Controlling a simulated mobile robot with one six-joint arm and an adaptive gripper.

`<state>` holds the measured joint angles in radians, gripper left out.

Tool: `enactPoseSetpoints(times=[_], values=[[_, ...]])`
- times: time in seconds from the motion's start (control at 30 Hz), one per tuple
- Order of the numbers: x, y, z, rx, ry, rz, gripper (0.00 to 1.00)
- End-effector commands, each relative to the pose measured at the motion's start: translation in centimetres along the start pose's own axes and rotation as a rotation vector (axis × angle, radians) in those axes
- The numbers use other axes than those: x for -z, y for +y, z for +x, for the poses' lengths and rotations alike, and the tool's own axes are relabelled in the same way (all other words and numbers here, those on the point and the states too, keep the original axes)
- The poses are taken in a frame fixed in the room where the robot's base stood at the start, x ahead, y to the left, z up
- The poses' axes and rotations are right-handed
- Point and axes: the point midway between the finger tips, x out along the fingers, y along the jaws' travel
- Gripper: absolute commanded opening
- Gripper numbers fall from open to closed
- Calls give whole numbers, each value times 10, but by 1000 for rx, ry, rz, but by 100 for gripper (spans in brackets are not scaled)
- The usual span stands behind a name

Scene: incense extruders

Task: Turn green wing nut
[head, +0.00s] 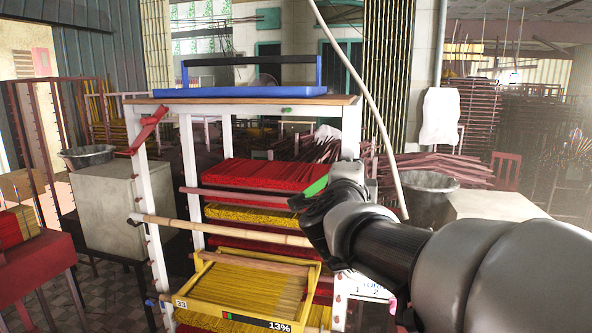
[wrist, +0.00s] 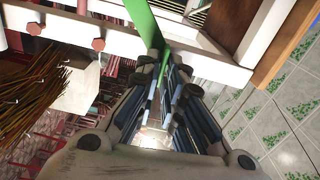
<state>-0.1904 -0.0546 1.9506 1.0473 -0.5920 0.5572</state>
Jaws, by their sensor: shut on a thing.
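A long flat green piece, which appears to be the green wing nut (wrist: 143,22), runs from the top edge of the wrist view down between the fingers. My gripper, also in the wrist view (wrist: 166,68), is shut on this green piece. The fingers hide its lower part, and how it joins the rack cannot be seen.
A white-framed rack (head: 352,130) holds red and yellow incense bundles. A blue tray (head: 240,92) lies on its wooden top. A red strap-like piece (head: 148,130) sits on the left post. A bamboo pole (head: 222,231) crosses the front above a yellow tray (head: 205,315).

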Motion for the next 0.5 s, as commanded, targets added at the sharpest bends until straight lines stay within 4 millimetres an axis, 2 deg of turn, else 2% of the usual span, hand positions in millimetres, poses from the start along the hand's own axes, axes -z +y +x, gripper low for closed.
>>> enactPoseSetpoints(times=[0.03, 0.07, 0.33, 0.5], values=[[0, -1, 0, 3, 1, 0, 0], [0, -1, 0, 3, 1, 0, 10], [0, -1, 0, 2, 0, -1, 28], [0, 0, 0, 1, 0, -1, 28]])
